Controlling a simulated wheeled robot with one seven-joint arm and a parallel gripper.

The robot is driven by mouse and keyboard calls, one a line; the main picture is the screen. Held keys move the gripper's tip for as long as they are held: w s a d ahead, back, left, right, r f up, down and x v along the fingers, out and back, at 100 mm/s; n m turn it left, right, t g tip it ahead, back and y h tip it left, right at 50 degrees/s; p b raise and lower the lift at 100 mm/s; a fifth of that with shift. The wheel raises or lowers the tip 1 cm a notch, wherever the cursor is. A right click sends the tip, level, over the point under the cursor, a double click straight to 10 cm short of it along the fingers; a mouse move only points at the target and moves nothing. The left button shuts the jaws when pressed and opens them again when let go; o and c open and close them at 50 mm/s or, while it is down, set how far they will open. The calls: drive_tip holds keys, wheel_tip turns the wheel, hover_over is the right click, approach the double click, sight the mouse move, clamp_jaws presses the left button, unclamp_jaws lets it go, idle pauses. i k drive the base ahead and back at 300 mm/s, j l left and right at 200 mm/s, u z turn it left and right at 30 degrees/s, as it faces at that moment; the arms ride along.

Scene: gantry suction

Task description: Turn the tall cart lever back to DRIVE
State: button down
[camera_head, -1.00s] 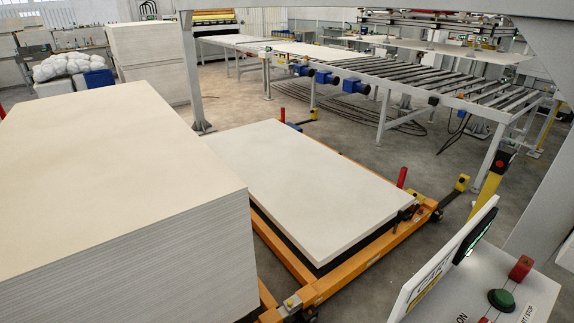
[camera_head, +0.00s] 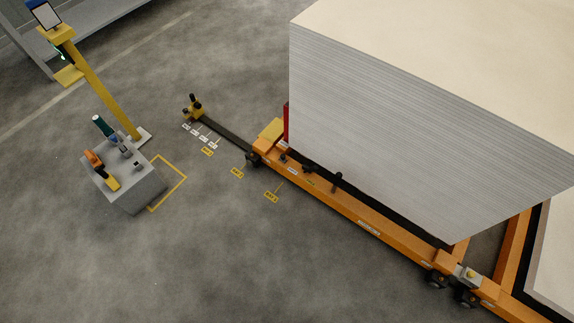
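An orange cart (camera_head: 345,211) under a tall stack of pale boards (camera_head: 400,125) stands at the right. A short dark lever (camera_head: 337,182) stands up from its near side rail. Other small dark parts lie just left of it on the rail. A red upright part (camera_head: 286,122) shows at the cart's left end, partly hidden by the stack. Small labels sit on the rail, but their words are too small to read, so I cannot tell the lever's setting. My gripper is not in view.
A grey box (camera_head: 138,190) with hand tools on it stands at the left. Behind it is a yellow post (camera_head: 100,90) with a screen. A dark drawbar (camera_head: 222,132) reaches from the cart's left end across the floor. The floor in front is clear.

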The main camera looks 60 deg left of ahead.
sight(314, 167)
drive_tip(key=u, duration=1.25)
